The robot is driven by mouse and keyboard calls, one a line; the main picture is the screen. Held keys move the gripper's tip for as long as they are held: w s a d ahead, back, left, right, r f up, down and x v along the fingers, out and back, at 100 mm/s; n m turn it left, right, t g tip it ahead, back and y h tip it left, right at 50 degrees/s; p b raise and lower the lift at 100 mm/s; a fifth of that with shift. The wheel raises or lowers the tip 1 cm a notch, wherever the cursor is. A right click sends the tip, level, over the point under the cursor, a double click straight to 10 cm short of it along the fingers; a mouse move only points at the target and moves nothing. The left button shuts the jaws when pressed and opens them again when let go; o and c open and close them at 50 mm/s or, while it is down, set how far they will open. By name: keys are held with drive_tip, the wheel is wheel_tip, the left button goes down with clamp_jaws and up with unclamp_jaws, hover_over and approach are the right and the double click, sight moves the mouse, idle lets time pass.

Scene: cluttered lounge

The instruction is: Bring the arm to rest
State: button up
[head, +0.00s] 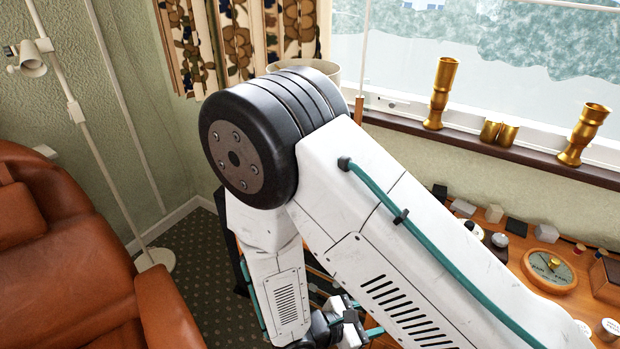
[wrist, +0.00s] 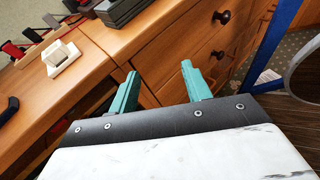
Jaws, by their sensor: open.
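My gripper (wrist: 160,85) shows in the wrist view with its two teal fingers apart and nothing between them. It is open, in front of a wooden drawer unit (wrist: 175,52) with dark round knobs. I cannot tell how far the fingertips are from the drawer fronts. In the head view my white arm is bent, its elbow high in the middle.
A brown leather armchair (head: 75,265) stands at left beside a floor lamp (head: 32,60). Brass vases (head: 440,95) stand on the windowsill (head: 480,147). Small items and a round dial (head: 550,268) crowd the wooden top at right. A blue post (wrist: 276,45) is right of the drawers.

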drive_tip(key=s+d+r+m+g+y, duration=0.1)
drive_tip(key=s+d+r+m+y, duration=0.2)
drive_tip(key=r+m, duration=0.4)
drive_tip(key=s+d+r+m+g+y, duration=0.1)
drive_tip(key=s+d+r+m+y, duration=0.3)
drive_tip(key=r, duration=1.2)
drive_tip(key=s+d+r+m+g+y, duration=0.2)
drive_tip(key=s+d+r+m+y, duration=0.2)
drive_tip(key=r+m, duration=0.6)
wheel_tip(320, 180, up, 3)
drive_tip(key=shift+s+d+f+y, duration=0.25)
drive_tip(key=shift+d+y, duration=0.4)
drive_tip(key=shift+y, duration=0.45)
